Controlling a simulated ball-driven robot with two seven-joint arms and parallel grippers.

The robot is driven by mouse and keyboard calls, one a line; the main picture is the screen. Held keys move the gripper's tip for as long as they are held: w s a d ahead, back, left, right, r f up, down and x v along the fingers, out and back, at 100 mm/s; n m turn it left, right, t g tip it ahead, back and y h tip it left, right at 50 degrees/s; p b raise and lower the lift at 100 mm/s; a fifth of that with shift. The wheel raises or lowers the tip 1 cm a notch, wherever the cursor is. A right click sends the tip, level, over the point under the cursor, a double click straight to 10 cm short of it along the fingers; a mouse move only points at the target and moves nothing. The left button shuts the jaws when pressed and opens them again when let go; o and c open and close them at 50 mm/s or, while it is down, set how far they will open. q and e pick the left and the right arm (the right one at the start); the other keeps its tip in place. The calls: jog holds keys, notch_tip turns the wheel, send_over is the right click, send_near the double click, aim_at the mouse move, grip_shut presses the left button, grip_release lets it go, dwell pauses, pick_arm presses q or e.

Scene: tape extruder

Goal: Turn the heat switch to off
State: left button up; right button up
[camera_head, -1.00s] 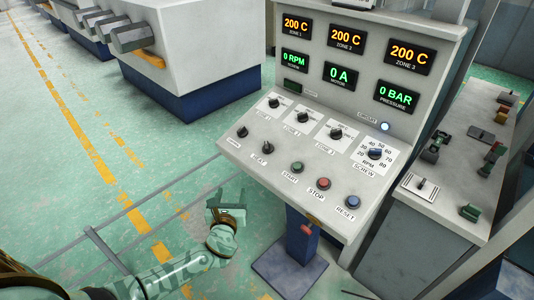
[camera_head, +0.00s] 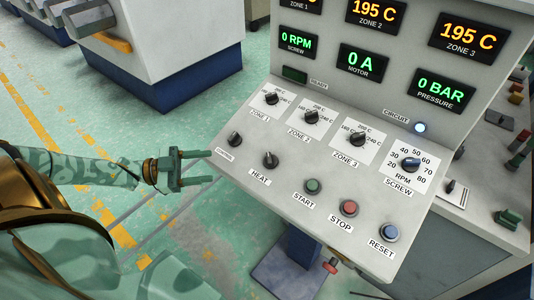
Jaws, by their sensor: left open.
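The heat switch (camera_head: 270,160) is a small black knob on the sloped grey control panel (camera_head: 330,220), above the label HEAT. Another black knob (camera_head: 235,139) sits to its left, at the panel's left edge. My left gripper (camera_head: 212,167) is open and empty, its two fingers pointing right toward the panel's left edge. In the picture it lies left of the heat switch, apart from it. My right gripper is not in view.
Start (camera_head: 313,186), stop (camera_head: 348,207) and reset (camera_head: 390,232) buttons line the panel's lower edge. Three zone knobs and a blue screw knob (camera_head: 410,165) sit above them. A side console (camera_head: 480,210) stands right. Green floor lies open at left.

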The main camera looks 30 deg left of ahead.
aim_at(264, 166)
pick_arm(q)
jog(key=b+x, duration=0.1)
jog(key=x, duration=1.4)
jog(key=shift+a, duration=0.15)
jog(key=shift+w+d, duration=0.4)
jog(key=shift+d, duration=0.05)
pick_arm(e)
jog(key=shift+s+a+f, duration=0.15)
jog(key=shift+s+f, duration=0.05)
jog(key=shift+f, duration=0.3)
pick_arm(q)
jog(key=c, duration=1)
jog(key=shift+d, duration=0.1)
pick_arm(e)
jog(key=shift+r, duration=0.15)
